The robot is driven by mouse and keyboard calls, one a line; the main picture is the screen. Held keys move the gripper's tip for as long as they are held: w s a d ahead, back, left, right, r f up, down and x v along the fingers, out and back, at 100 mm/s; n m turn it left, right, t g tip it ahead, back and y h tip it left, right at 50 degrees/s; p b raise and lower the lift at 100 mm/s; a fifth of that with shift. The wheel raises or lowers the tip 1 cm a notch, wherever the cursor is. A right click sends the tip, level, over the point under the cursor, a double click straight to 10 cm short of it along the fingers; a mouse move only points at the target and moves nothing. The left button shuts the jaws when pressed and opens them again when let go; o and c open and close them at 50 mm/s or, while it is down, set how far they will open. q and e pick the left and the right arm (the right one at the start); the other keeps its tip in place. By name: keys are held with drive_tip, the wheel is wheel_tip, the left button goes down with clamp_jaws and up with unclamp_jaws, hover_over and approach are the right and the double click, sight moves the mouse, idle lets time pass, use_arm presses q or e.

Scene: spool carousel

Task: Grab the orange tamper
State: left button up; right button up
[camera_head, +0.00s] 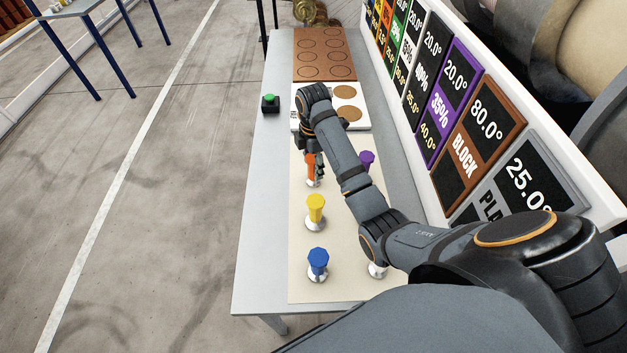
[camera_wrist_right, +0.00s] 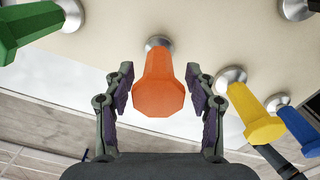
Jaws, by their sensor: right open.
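The orange tamper (camera_head: 311,167) stands upright on the cream mat (camera_head: 300,265), partly hidden by my right gripper in the head view. In the right wrist view the orange tamper (camera_wrist_right: 158,85) has a faceted orange handle and a silver base. My right gripper (camera_head: 315,160) is around its handle. In the wrist view the open fingers of my right gripper (camera_wrist_right: 163,90) stand on either side of the handle, with a gap on both sides. My left gripper is not in view.
Yellow (camera_head: 316,207), blue (camera_head: 318,261) and purple (camera_head: 366,159) tampers stand nearby on the mat. A green tamper (camera_wrist_right: 22,28) shows in the wrist view. A green button (camera_head: 270,102) sits at the table's left. A sign board (camera_head: 470,130) rises along the right.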

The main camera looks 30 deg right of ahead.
wheel_tip(320, 180, down, 2)
drive_tip(key=shift+w+f, duration=0.1)
drive_tip(key=shift+w, duration=0.05)
drive_tip(key=shift+r, duration=0.2)
drive_tip(key=c, duration=0.3)
clamp_jaws()
